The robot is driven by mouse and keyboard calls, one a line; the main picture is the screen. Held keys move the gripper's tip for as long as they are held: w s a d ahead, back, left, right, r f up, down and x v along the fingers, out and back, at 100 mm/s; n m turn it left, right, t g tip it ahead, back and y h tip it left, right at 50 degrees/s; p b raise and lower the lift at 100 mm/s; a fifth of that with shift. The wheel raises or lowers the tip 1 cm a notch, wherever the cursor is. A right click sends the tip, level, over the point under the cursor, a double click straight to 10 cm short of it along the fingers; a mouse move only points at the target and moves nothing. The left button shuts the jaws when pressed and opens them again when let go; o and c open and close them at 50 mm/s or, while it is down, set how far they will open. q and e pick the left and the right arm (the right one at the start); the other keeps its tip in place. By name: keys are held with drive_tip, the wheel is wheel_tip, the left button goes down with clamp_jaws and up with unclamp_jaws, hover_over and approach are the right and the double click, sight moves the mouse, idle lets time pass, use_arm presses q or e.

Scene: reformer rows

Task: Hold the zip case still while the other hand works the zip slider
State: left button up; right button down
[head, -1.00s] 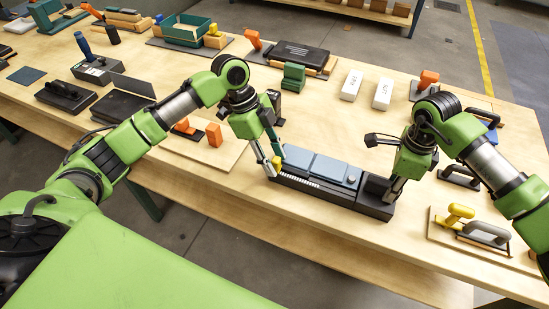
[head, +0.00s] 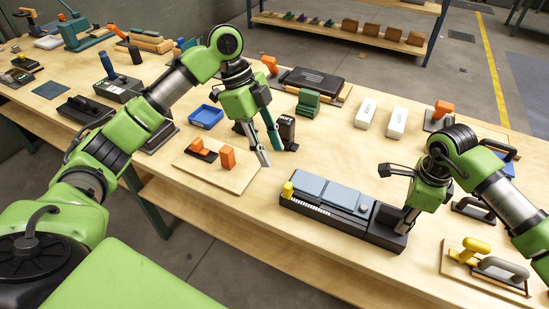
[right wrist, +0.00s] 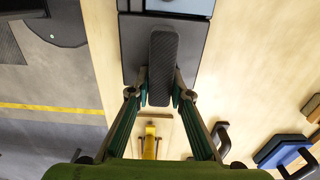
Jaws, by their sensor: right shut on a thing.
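The zip case (head: 325,215) is a long dark base with blue-grey panels on top, lying on the bench in the head view. Its yellow slider (head: 288,190) is at the case's left end, beside a pale toothed strip. My right gripper (head: 403,228) is at the case's right end. In the right wrist view, the right gripper (right wrist: 160,98) is shut on the dark ribbed grip bar (right wrist: 163,62) of the case. My left gripper (head: 271,157) is open and empty, above the bench behind the slider and apart from it.
A board with orange blocks (head: 215,165) and a blue tray (head: 206,116) lie left of the case. White blocks (head: 366,112) and a green block (head: 308,102) stand behind it. A board with a yellow-handled tool (head: 470,248) lies to the right. Bare bench lies in front.

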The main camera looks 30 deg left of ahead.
drive_tip(key=shift+s+f, duration=0.1)
drive_tip(key=c, duration=1.5)
unclamp_jaws()
drive_tip(key=shift+r+p, duration=0.35)
drive_tip(key=shift+r, duration=0.35)
drive_tip(key=shift+r+p, duration=1.5)
drive_tip(key=shift+r, duration=1.9)
drive_tip(key=shift+f, duration=0.1)
